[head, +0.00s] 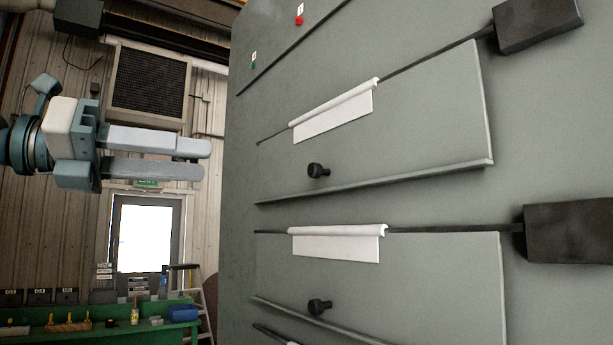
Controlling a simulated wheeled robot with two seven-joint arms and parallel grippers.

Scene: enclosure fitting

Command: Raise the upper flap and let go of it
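The upper flap (420,125) is a grey-green panel on the large cabinet face. It hangs down, nearly flat against the face, with a protruding lip (400,182) along its bottom edge. A black knob (318,170) sits at its lower left, and a white strip (335,113) lies at its top edge. My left gripper (200,160) is at the left, well apart from the flap, its fingers pointing right. A narrow gap shows between the fingers, and nothing is seen in it. My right gripper is not in view.
A similar lower flap (430,270) with its own knob (319,306) hangs below. Dark boxes (538,20) (570,232) stand out from the cabinet at the right. A green bench (90,333) with small items and a stepladder (190,290) are in the background.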

